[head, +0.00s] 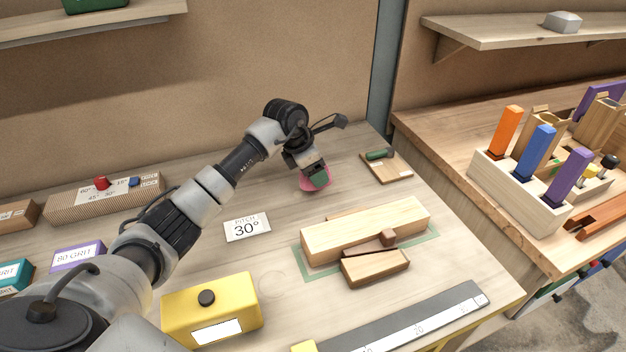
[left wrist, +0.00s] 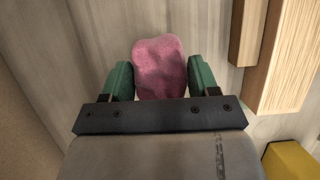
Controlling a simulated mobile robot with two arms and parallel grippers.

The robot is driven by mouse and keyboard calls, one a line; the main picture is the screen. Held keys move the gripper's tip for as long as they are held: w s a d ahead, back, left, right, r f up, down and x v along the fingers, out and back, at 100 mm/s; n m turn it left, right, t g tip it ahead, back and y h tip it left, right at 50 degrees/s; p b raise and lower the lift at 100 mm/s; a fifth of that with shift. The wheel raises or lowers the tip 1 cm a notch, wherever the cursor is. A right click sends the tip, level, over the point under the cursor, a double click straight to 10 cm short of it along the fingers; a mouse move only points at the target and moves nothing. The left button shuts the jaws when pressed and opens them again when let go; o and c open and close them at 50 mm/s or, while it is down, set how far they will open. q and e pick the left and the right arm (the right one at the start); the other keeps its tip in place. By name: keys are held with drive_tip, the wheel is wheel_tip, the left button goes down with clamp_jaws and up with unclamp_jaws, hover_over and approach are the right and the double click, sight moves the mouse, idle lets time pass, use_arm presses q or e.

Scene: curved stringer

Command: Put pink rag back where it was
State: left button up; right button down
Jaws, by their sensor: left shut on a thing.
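The pink rag (head: 309,185) is at the back of the workbench, under my left gripper (head: 318,178). In the left wrist view the rag (left wrist: 160,68) is a rounded pink lump between the two green fingers of my left gripper (left wrist: 160,82), which is shut on it. The rag appears at or just above the bench top; I cannot tell whether it touches. Part of it is hidden by the gripper in the head view. My right gripper is not in view.
A pitch card (head: 247,227) lies left of a long wooden block (head: 365,229) on a green mat (head: 312,273). A small board with a green-handled tool (head: 386,167) lies to the right. A yellow box (head: 211,308) and a metal ruler (head: 420,322) are nearer.

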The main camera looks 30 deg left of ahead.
use_arm(q)
drive_tip(key=shift+a+f, duration=0.15)
drive_tip(key=shift+a, duration=0.1)
drive_tip(key=shift+f+p, duration=0.35)
drive_tip(key=shift+f, duration=1.65)
drive_tip(key=shift+f, duration=0.15)
drive_tip(key=o, duration=0.8)
drive_tip(key=shift+o, duration=0.2)
drive_tip(key=b+v, duration=0.1)
drive_tip(key=v, duration=1.1)
